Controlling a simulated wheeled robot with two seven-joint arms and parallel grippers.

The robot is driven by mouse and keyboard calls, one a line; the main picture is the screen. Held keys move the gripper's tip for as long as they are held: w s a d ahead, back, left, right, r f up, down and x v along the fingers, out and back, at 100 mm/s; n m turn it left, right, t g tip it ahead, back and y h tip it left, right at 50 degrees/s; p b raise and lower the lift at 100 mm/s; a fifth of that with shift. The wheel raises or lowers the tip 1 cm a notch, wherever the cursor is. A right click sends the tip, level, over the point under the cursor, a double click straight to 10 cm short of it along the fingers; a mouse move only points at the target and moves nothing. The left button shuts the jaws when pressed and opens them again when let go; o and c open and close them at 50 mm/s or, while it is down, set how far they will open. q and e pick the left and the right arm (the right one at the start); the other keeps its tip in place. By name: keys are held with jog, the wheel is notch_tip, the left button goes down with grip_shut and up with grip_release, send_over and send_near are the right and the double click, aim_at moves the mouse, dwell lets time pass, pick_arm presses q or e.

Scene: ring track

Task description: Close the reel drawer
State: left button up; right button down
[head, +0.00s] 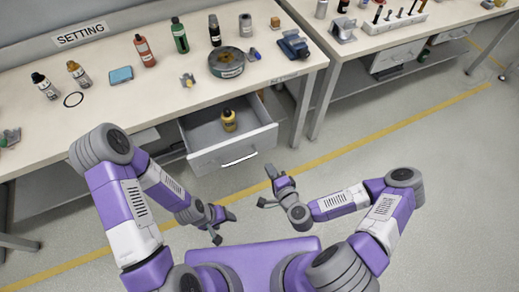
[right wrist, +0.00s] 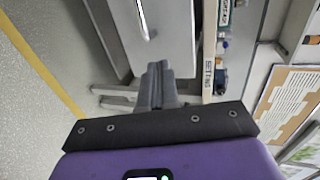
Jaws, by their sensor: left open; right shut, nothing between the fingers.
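The drawer (head: 258,142) under the left bench is pulled out, its light front and bar handle facing me. A yellow bottle with a dark cap (head: 229,121) stands inside it. The drawer front and handle (right wrist: 146,22) also show at the top of the right wrist view. My right gripper (head: 271,173) is shut and empty, in front of the drawer and a little right of its handle; its closed fingers (right wrist: 156,75) point toward the drawer side. My left gripper (head: 225,225) is open and empty, lower and nearer me, apart from the drawer.
A reel (head: 226,62), several bottles and small tools stand on the bench top (head: 150,103), which has a SETTING label (head: 80,34). A second bench (head: 370,45) stands to the right. Bench legs flank the drawer. The floor with a yellow line (head: 345,150) is clear.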

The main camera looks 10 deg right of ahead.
jog(key=b, duration=0.3)
send_near(254, 142)
jog(key=x, duration=0.5)
jog(key=shift+a+f, duration=0.1)
jog(key=shift+f, duration=0.2)
jog(key=shift+w+a, duration=0.25)
jog(key=shift+w, duration=0.35)
jog(key=shift+w, duration=0.15)
